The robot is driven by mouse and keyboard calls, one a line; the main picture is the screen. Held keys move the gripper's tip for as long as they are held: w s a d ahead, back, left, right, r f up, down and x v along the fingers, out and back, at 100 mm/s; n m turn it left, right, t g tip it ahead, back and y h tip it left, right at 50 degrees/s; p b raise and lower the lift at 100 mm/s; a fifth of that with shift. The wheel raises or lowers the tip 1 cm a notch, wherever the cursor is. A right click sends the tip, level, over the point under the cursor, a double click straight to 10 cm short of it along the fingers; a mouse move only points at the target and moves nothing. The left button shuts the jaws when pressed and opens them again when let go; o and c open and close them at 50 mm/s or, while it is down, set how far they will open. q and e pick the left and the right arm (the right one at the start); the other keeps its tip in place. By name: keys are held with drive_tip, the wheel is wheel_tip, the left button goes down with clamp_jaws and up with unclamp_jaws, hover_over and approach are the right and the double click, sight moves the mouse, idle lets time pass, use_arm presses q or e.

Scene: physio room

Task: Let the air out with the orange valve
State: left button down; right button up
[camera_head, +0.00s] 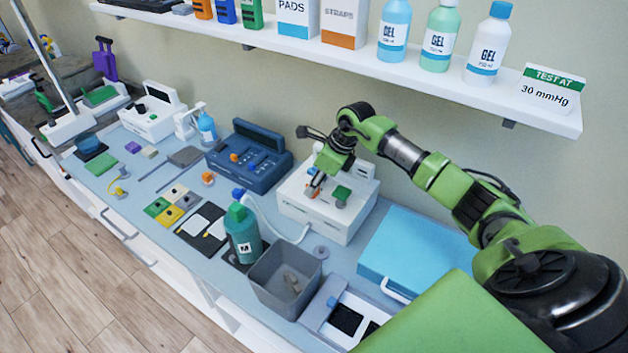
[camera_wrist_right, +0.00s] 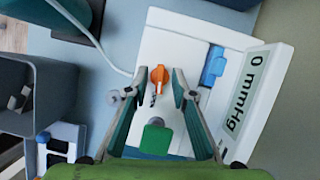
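A green knob (camera_wrist_right: 156,137) and a blue part (camera_wrist_right: 214,66) are on the same device. Its tilted display (camera_wrist_right: 250,95) reads 0 mmHg in the right wrist view. My right gripper (camera_wrist_right: 155,88) is open above the device, its fingertips on either side of the valve and apart from it. Whether the tips are down at the valve's height, I cannot tell. My left gripper is not in view.
A grey bin (camera_head: 285,283), a teal bottle (camera_head: 242,232) and a light blue case (camera_head: 415,248) stand around the device. A dark blue unit (camera_head: 248,157) is to its left. A white hose (camera_head: 275,222) runs from the device. A card (camera_head: 550,91) on the shelf reads "TEST AT 30 mmHg".

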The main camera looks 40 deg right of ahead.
drive_tip(key=shift+f, duration=0.2)
clamp_jaws()
drive_tip(key=shift+w+f+n+b, duration=0.15)
drive_tip(key=shift+n+b, duration=0.25)
drive_tip(key=shift+b, duration=0.35)
drive_tip(key=n+g+y+b, duration=0.1)
drive_tip(key=n+b, duration=0.2)
drive_tip(key=b, duration=0.1)
drive_tip(key=n+g+b, duration=0.1)
drive_tip(key=n+b, duration=0.2)
drive_tip(key=b, duration=0.1)
drive_tip(key=shift+w+d+y+b, duration=0.1)
drive_tip(key=shift+w+y+b, duration=0.05)
drive_tip(key=shift+y+b, duration=0.25)
drive_tip(key=n+g+b, duration=0.1)
drive_tip(key=n+b, duration=0.1)
drive_tip(key=n, duration=0.2)
drive_tip(key=shift+w+n+g+b, duration=0.1)
drive_tip(key=shift+n+g+b, duration=0.2)
drive_tip(key=shift+g+b, duration=0.1)
drive_tip(key=n, duration=0.1)
drive_tip(key=n+g+b, duration=0.1)
drive_tip(key=n, duration=0.2)
drive_tip(key=shift+r+g, duration=0.25)
drive_tip(key=shift+g, duration=0.05)
drive_tip(key=shift+n, duration=0.4)
